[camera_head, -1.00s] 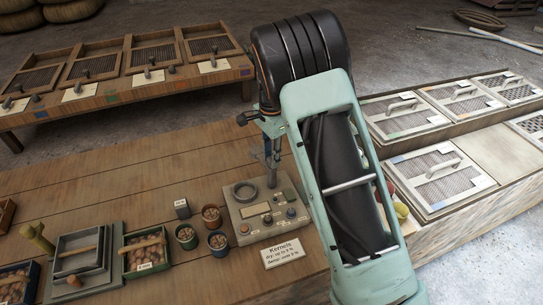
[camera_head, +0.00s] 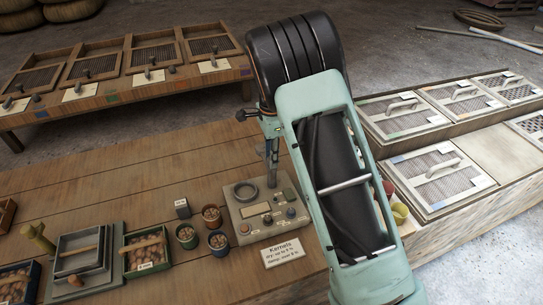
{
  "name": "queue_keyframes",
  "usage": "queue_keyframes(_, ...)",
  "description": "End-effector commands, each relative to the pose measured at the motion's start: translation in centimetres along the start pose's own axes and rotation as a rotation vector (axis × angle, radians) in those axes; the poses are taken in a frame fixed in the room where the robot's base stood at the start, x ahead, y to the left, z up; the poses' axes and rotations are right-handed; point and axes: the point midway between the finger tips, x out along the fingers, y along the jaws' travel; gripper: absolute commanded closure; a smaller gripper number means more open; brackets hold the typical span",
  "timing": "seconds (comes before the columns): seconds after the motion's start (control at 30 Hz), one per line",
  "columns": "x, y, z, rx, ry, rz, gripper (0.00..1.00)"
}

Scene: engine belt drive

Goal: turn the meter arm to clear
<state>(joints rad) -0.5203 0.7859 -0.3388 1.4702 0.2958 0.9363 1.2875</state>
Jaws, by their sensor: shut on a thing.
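The meter (camera_head: 247,228) is a grey box on the wooden bench, with a round cup (camera_head: 246,191), a small display and several knobs on top. My gripper (camera_head: 272,168) points down at the meter's back edge, just right of the cup. It is shut on a thin upright part there, which I take for the meter arm (camera_head: 272,181). The fingertips are small and dark, and my arm covers the area to their right, so the exact grip and the arm's angle are hard to make out.
Small pots of kernels (camera_head: 187,236) and a label card (camera_head: 282,252) stand close to the meter. A green tray of nuts (camera_head: 147,251) lies further left. Lidded bins (camera_head: 440,177) are at right, screened boxes (camera_head: 155,53) at the back. The bench's middle left is clear.

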Motion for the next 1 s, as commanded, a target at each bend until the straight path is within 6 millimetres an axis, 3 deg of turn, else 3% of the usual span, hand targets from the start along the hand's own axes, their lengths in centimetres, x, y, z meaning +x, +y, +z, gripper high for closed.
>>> queue_keyframes(0.2, -0.1, -0.1, 0.0, 0.001, 0.0, -0.002, 0.61)
queue_keyframes(0.53, -0.6, -0.1, 0.0, 0.0, 0.0, -0.002, 0.61)
queue_keyframes(0.67, -2.5, -0.1, 0.0, -0.001, 0.0, -0.005, 0.61)
queue_keyframes(1.0, -9.5, -0.1, 0.0, 0.001, -0.001, -0.005, 0.61)
